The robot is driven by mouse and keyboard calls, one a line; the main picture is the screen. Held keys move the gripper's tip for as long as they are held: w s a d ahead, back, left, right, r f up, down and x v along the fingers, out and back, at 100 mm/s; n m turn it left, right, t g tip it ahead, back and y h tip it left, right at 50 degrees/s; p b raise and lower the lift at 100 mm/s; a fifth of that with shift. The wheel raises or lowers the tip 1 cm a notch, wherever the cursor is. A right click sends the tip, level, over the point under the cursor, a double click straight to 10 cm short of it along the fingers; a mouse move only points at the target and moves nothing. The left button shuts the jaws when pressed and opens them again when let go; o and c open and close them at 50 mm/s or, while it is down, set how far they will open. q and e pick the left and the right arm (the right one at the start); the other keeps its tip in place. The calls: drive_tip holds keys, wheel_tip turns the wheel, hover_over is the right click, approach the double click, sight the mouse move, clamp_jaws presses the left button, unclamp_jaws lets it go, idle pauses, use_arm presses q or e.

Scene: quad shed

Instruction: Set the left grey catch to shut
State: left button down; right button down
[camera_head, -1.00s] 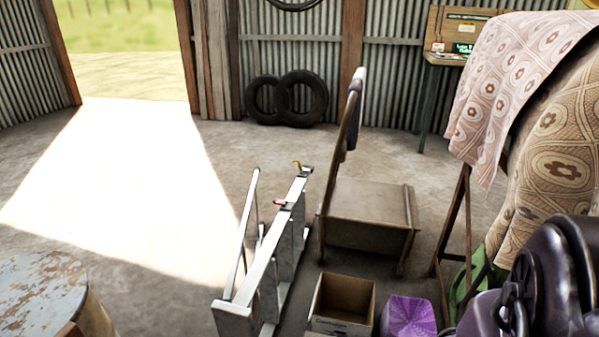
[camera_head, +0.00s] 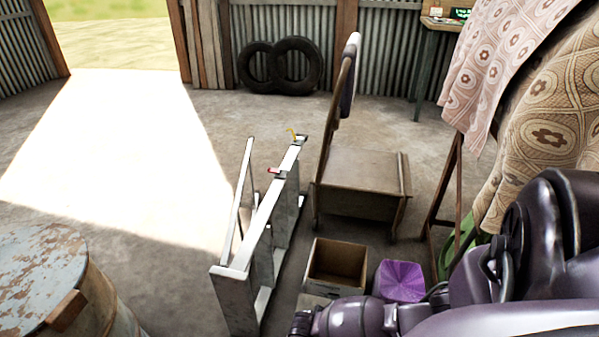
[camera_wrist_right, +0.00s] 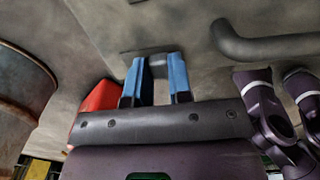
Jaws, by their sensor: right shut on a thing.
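In the right wrist view my right gripper (camera_wrist_right: 160,78) has its two blue fingers on either side of a small grey piece, which looks like the grey catch (camera_wrist_right: 158,60). The gripper is shut on it. A dark flat strip lies behind the piece, against a mottled grey surface. Whether the catch stands open or shut, I cannot tell. In the head view my right arm reaches leftward along the bottom edge; its gripper is hidden there. No grey catch can be made out in the head view. My left gripper is in neither view.
A pale metal frame (camera_head: 262,212) with red and yellow parts on top stands mid-floor. Beside it are a cardboard box (camera_head: 335,268), a purple item (camera_head: 400,281) and a wooden trolley (camera_head: 362,183). A rusty drum (camera_head: 105,295) stands lower left. A dark bent bar (camera_wrist_right: 265,47) is near the gripper.

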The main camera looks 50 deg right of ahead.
drive_tip(key=shift+s+f, duration=0.1)
drive_tip(key=shift+s, duration=0.1)
drive_tip(key=c, duration=1)
unclamp_jaws()
drive_tip(key=shift+d, duration=0.1)
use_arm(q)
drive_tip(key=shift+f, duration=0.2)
use_arm(e)
drive_tip(key=shift+w+r, duration=0.1)
drive_tip(key=shift+r, duration=0.1)
use_arm(q)
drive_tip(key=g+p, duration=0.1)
drive_tip(key=p, duration=0.3)
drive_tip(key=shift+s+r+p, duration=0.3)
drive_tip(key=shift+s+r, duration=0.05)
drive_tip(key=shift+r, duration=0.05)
use_arm(e)
wheel_tip(320, 180, up, 10)
drive_tip(key=shift+r, duration=0.25)
